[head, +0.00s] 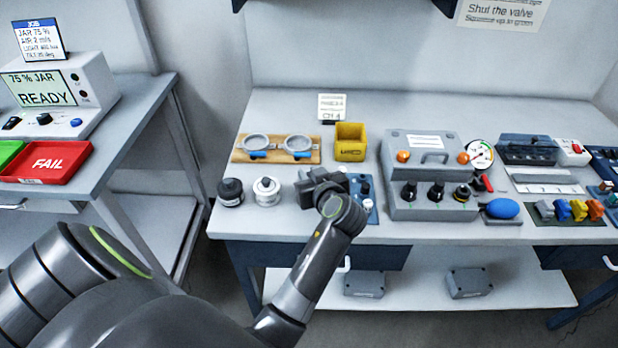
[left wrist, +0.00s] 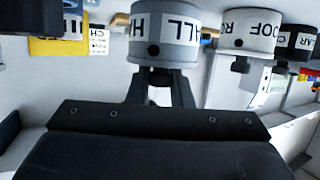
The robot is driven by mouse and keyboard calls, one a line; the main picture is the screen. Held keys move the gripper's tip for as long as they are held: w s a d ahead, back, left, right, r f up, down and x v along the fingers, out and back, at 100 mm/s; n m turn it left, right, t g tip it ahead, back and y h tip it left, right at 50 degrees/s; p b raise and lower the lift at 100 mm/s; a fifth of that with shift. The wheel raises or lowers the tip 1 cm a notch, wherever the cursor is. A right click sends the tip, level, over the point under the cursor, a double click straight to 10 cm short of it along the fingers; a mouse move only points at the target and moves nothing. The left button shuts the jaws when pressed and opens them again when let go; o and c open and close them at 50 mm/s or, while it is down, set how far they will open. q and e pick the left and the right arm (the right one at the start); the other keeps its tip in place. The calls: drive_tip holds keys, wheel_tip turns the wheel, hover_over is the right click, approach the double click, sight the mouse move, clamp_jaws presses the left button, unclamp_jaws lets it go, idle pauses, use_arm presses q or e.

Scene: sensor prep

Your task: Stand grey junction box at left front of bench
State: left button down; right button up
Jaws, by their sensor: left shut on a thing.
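Two grey junction boxes lie on the shelf under the bench, a left one (head: 364,283) and a right one (head: 469,283). The left front of the bench (head: 222,228) has a bare strip along its edge. My left gripper (head: 318,185) is at the bench's front, well above the shelf boxes. In the left wrist view its fingers (left wrist: 160,92) are shut on a grey cylinder (left wrist: 165,45) with a label reading "ALL". The gripper and arm mostly hide this cylinder in the head view. My right gripper is out of view.
A black cylinder (head: 230,192) and a white cylinder (head: 267,190) stand left of the gripper. Behind are a wooden board (head: 240,156) with two rings and a yellow bin (head: 350,150). A grey case (head: 430,208) with knobs stands to the right.

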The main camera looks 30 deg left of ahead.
use_arm(q)
drive_tip(key=shift+f, duration=0.6)
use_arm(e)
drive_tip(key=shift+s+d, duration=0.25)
use_arm(q)
drive_tip(key=shift+f, duration=0.1)
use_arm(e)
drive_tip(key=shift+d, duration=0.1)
use_arm(q)
drive_tip(key=c, duration=1.3)
unclamp_jaws()
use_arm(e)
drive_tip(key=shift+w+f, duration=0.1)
use_arm(q)
drive_tip(key=shift+r, duration=0.2)
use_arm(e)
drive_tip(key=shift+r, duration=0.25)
